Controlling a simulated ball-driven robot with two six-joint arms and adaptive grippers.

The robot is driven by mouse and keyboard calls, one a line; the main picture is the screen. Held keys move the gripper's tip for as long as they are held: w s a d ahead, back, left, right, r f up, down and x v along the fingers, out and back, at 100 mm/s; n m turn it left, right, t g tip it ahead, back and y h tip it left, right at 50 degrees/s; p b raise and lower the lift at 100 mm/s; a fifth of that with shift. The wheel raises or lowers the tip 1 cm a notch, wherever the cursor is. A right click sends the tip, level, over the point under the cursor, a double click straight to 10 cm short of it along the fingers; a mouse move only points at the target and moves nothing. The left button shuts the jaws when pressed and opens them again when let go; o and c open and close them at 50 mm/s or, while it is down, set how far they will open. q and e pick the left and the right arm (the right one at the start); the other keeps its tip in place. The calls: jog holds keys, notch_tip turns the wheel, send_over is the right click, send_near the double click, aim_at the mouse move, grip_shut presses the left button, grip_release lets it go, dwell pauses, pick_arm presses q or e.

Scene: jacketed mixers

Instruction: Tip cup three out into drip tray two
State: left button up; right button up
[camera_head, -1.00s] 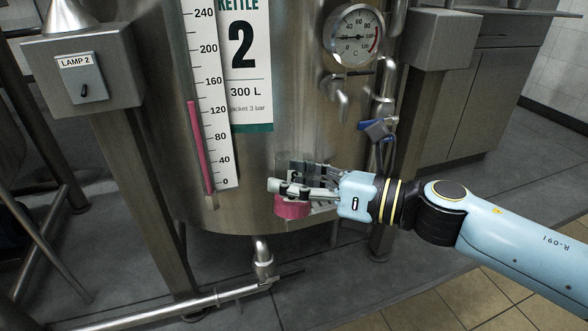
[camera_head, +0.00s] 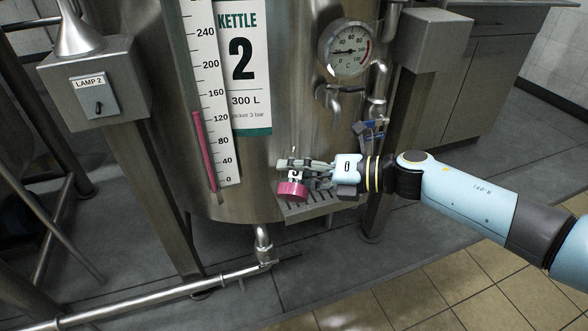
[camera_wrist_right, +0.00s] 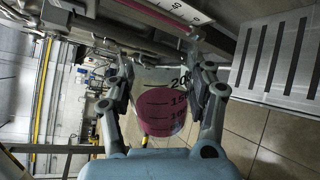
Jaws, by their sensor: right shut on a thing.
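The cup (camera_head: 291,189) is clear with pink liquid in its lower part and a dark mark that looks like a 3. My right gripper (camera_head: 296,168) is shut on it and holds it in the air in front of kettle 2. The cup looks close to upright. In the right wrist view the cup (camera_wrist_right: 163,111) sits between the two fingers and shows volume marks. A slotted metal drip tray (camera_head: 322,205) is at the kettle's lower front, behind and below the cup; it also shows in the right wrist view (camera_wrist_right: 246,89). I see no number on it. My left gripper is out of view.
Kettle 2 (camera_head: 275,150) stands close behind the gripper, with a level scale (camera_head: 213,110), a dial gauge (camera_head: 346,50) and a blue-handled valve (camera_head: 371,129). A drain pipe (camera_head: 263,240) runs below. Open tiled floor (camera_head: 450,275) lies at the front right.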

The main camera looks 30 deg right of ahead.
jog(key=shift+w+d+f+m, duration=0.3)
jog(key=shift+w+d+m, duration=0.05)
jog(key=shift+w+m, duration=0.1)
jog(key=shift+w+d+m+g, duration=0.25)
jog(key=shift+m+g, duration=0.05)
jog(key=shift+m, duration=0.05)
jog(key=shift+w+d+r+m+y+p, duration=0.1)
jog(key=shift+w+d+m+y+p, duration=0.1)
jog(key=shift+m+y+p, duration=0.4)
jog(key=shift+w+d+m+g, duration=0.1)
jog(key=shift+m+g, duration=0.4)
jog(key=shift+m, duration=0.3)
jog(key=shift+w+d+f+m+g+y, duration=0.2)
jog(key=shift+f+m+g+y, duration=0.25)
jog(key=shift+m, duration=0.75)
